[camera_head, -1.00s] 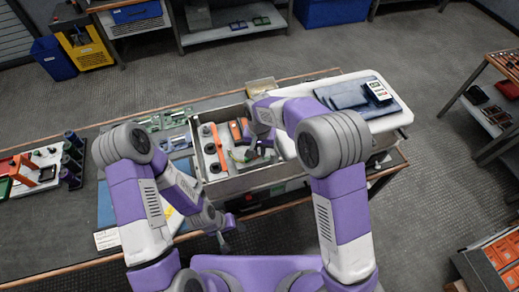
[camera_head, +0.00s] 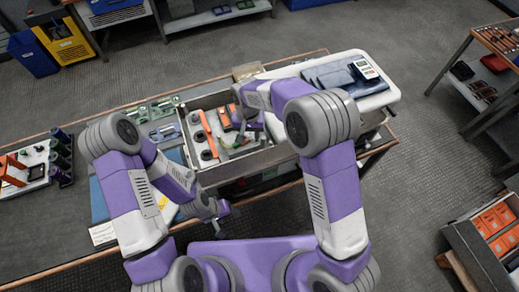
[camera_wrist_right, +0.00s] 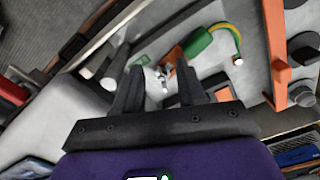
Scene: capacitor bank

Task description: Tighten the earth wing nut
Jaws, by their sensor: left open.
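The open grey capacitor box (camera_head: 240,165) stands on the bench, with orange bars and dark round terminals inside. In the right wrist view, a green-yellow earth lead (camera_wrist_right: 205,42) curves inside the box. A small metallic piece that looks like the wing nut (camera_wrist_right: 163,78) shows between the fingers of my right gripper (camera_wrist_right: 160,72). Those fingers are apart, with no clear contact on the nut. In the head view my right gripper (camera_head: 246,122) is over the box, partly hidden by its arm. My left gripper (camera_head: 222,208) is open and empty at the bench's front edge.
A white tray (camera_head: 388,98) with blue cloth and a meter (camera_head: 364,69) adjoins the box's right side. Green and grey parts (camera_head: 160,110) lie left of it. A blue mat with a paper label (camera_head: 103,234) lies front left.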

